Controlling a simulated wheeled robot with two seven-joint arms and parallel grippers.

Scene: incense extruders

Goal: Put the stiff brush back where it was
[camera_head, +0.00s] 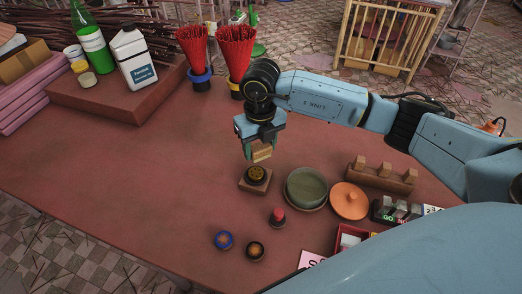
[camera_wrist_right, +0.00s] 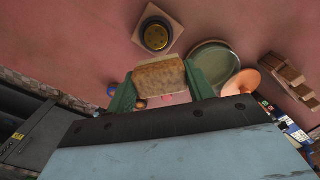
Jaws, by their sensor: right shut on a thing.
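My right gripper (camera_head: 261,147) is above the table, just over a small square block that carries a dark round die (camera_head: 257,173). Its green fingers are shut on a tan wooden block, which I take to be the stiff brush (camera_head: 262,154). In the right wrist view the brush (camera_wrist_right: 160,77) sits between the two green fingers (camera_wrist_right: 160,88), its bristles not clearly told apart. A wooden rack (camera_head: 380,178) with upright blocks stands to the right, also in the right wrist view (camera_wrist_right: 288,76). My left gripper is not in view.
The table's left middle (camera_head: 140,150) is clear.

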